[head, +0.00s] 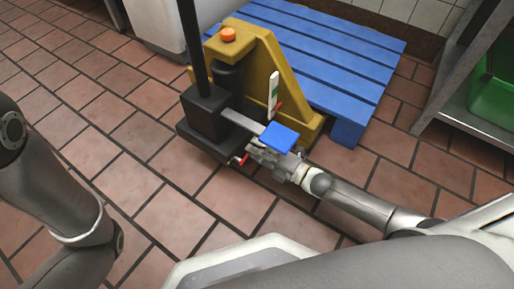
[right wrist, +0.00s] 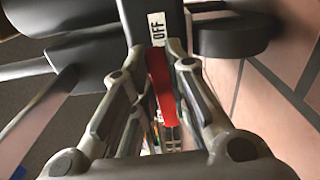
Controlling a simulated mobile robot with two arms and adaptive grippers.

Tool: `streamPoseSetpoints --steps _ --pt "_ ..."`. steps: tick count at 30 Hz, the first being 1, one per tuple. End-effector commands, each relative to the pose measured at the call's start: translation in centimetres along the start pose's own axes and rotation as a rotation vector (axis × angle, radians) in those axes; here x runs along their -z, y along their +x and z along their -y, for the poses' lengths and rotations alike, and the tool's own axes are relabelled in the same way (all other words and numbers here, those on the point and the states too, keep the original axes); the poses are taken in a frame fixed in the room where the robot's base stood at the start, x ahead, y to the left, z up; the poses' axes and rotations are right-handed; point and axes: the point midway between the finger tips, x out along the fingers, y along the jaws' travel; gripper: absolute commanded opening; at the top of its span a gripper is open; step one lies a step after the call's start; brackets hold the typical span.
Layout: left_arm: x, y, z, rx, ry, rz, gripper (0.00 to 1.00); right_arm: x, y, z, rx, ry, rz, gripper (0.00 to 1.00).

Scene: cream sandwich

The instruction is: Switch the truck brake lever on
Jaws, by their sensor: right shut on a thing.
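The truck (head: 262,75) is a yellow and black pallet truck standing on the tiled floor. A red lever (right wrist: 160,75) lies between the fingers of my right gripper (right wrist: 165,60) in the right wrist view, and the gripper is shut on it. A white label (right wrist: 157,28) reading OFF is just beyond the lever's far end. In the head view my right gripper (head: 258,155) is low at the truck's near side, and a red tip (head: 238,160) of the lever shows beside it. My left gripper is out of view; only part of my left arm shows.
A blue pallet (head: 325,50) lies behind the truck. A metal shelf (head: 465,100) with a green crate (head: 494,98) stands at the right. A small upright white and green piece (head: 273,92) rises near my right gripper. The tiled floor at the left is clear.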

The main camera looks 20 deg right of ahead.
Motion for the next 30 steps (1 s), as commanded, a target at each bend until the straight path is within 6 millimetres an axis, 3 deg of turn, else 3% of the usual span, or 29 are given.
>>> streamPoseSetpoints --steps 15,30 --pt "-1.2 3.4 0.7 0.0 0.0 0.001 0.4 0.6 -0.1 -2.6 0.003 -0.423 0.001 0.0" --pt "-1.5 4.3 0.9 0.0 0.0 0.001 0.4 2.0 -0.1 -4.3 0.003 -0.839 0.0 0.0"
